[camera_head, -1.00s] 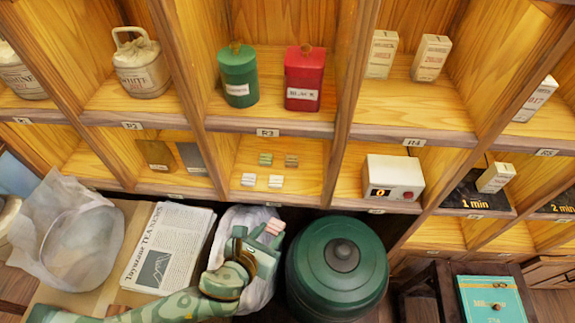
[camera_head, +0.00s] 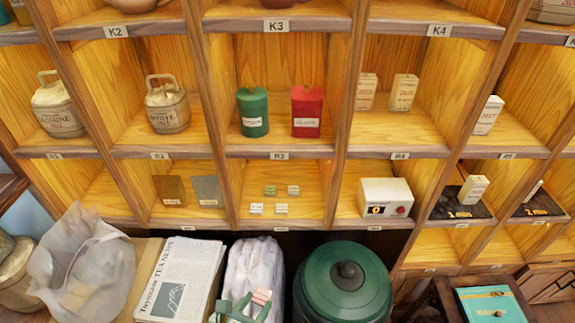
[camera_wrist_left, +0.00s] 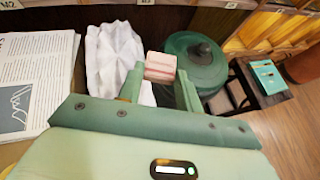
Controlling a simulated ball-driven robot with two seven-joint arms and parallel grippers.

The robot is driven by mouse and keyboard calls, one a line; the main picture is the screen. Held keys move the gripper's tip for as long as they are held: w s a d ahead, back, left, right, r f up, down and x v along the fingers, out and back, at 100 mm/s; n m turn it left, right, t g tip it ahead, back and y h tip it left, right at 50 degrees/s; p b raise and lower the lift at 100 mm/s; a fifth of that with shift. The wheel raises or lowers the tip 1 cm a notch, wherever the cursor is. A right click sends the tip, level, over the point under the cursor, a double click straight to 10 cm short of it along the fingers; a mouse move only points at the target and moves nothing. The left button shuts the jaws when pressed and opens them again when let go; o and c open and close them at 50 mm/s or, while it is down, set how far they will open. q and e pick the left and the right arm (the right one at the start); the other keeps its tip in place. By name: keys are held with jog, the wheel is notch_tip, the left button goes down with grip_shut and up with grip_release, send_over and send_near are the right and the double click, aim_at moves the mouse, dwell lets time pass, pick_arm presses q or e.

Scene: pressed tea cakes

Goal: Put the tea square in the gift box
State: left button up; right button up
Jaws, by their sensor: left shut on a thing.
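My left gripper (camera_head: 247,305) is at the bottom edge of the head view. It is shut on a small pink block with pale bands, the tea square (camera_head: 262,296), which also shows between the fingertips in the left wrist view (camera_wrist_left: 160,66). The gripper holds it in front of a white cloth-like bundle, left of a green lidded drum. A flat teal box (camera_head: 480,304), which may be the gift box, lies on a dark stand at the lower right; it also shows in the left wrist view (camera_wrist_left: 266,78). The gripper is well apart from it. My right gripper is not in view.
The green drum (camera_head: 343,295) stands between my left gripper and the teal box. The white bundle (camera_head: 255,268) and newspapers (camera_head: 182,277) lie left of it. Shelves behind hold tins, several small blocks and a white timer device (camera_head: 384,198). Open floor shows at the right.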

pick_arm(q)
jog(key=shift+s+a+f+y, duration=0.1)
jog(key=shift+s+a+y, duration=0.2)
jog(key=shift+a, duration=0.35)
jog(key=w+a+r+n+y, duration=0.2)
jog(key=a+r, duration=0.4)
jog(key=r, duration=0.7)
jog(key=w+a+r+n+t+y, duration=0.1)
jog(key=w+a+r, duration=0.4)
jog(key=r, duration=0.7)
jog(key=shift+a+r+n+y, duration=0.4)
jog(key=shift+a+n+y, duration=0.2)
jog(key=shift+n, duration=0.1)
